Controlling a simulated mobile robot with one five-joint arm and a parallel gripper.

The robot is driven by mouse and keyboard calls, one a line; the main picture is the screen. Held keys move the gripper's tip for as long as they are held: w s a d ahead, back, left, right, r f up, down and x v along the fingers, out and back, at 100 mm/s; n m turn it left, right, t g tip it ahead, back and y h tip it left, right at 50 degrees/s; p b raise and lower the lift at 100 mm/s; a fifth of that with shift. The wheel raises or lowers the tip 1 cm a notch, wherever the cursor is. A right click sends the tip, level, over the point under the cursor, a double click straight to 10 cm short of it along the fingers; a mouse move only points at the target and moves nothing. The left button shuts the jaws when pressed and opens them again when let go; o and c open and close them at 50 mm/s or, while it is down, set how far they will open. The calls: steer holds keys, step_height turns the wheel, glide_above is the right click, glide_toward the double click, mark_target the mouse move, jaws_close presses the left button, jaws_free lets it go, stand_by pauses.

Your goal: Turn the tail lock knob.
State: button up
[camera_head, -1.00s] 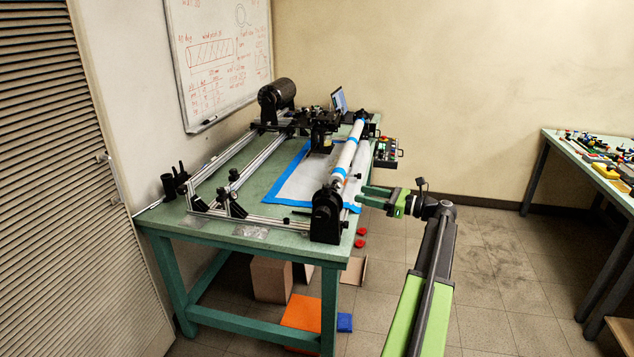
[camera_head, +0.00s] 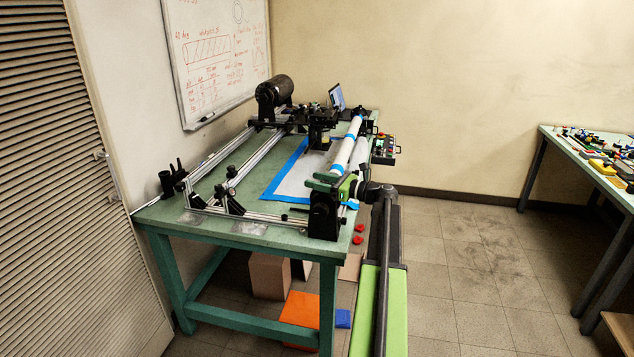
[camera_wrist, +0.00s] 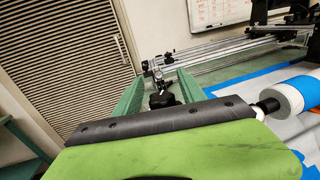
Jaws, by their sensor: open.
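My gripper (camera_head: 322,182) is open, with its green fingers over the top of the black tailstock (camera_head: 324,218) at the near right end of the winding machine. In the wrist view, a black knob (camera_wrist: 161,99), which looks like the tail lock knob, shows between the two spread fingers of my gripper (camera_wrist: 158,80). I cannot tell whether either finger touches it. The head view does not show this knob clearly, because the fingers cover the tailstock's top. A white tube with blue bands (camera_head: 348,146) runs back from the tailstock.
The machine stands on a green table (camera_head: 270,236). Two metal rails (camera_head: 238,165) lie left of the tube, with a black motor (camera_head: 275,91) behind. A control box (camera_head: 384,150) sits at the right edge. A second table (camera_head: 590,157) stands far right. The floor between is clear.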

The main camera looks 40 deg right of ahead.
jaws_close()
steer(key=shift+a, duration=0.25)
steer(key=shift+d, duration=0.15)
steer(key=shift+h, duration=0.3)
